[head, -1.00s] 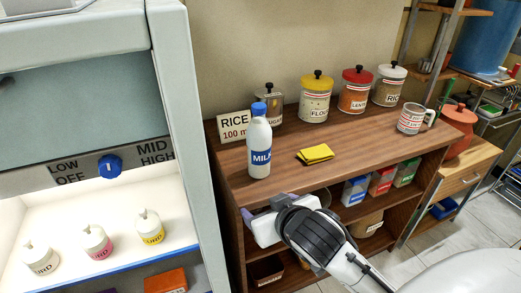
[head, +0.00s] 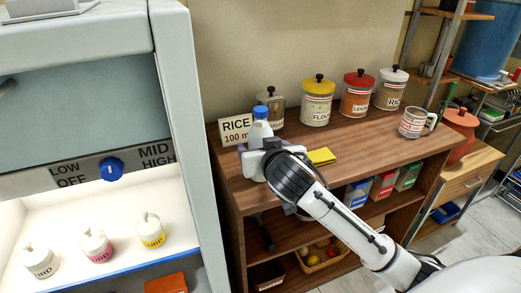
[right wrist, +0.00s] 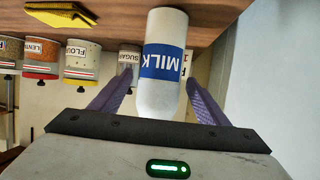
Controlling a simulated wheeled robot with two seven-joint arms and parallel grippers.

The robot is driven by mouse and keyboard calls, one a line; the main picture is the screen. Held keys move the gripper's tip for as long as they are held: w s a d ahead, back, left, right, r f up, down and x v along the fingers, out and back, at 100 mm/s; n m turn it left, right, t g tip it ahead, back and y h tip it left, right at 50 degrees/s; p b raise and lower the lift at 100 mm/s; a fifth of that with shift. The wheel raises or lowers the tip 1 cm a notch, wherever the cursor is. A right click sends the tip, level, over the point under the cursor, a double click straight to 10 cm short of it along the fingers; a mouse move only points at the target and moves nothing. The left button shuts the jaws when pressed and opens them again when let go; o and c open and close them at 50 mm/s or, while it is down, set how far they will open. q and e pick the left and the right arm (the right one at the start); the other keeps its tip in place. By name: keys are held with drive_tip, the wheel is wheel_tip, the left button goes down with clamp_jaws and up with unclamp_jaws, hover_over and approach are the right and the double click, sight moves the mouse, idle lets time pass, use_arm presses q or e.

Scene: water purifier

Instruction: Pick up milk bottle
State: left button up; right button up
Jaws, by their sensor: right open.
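The milk bottle (head: 261,130) is white with a blue cap and stands upright on the wooden counter (head: 340,135). In the head view my right gripper hides its lower part. In the right wrist view the bottle (right wrist: 162,62) appears upside down, with its blue MILK label facing the camera. My right gripper (head: 256,150) is open at the bottle. Its two purple fingers (right wrist: 159,80) lie on either side of the bottle in the right wrist view. I cannot tell whether either finger touches it. My left gripper is not in view.
A RICE sign (head: 236,130) and a sugar jar (head: 270,103) stand close behind the bottle. A yellow cloth (head: 322,156) lies to its right. Flour (head: 317,100), lentil (head: 357,93) and rice jars (head: 390,89) line the back.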

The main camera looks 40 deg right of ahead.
drive_tip(key=shift+w+d+f, duration=0.25)
drive_tip(key=shift+w+f, duration=0.05)
drive_tip(key=shift+w, duration=0.2)
drive_tip(key=c, duration=1.3)
drive_tip(key=shift+r, duration=0.1)
drive_tip(key=shift+c, duration=1.3)
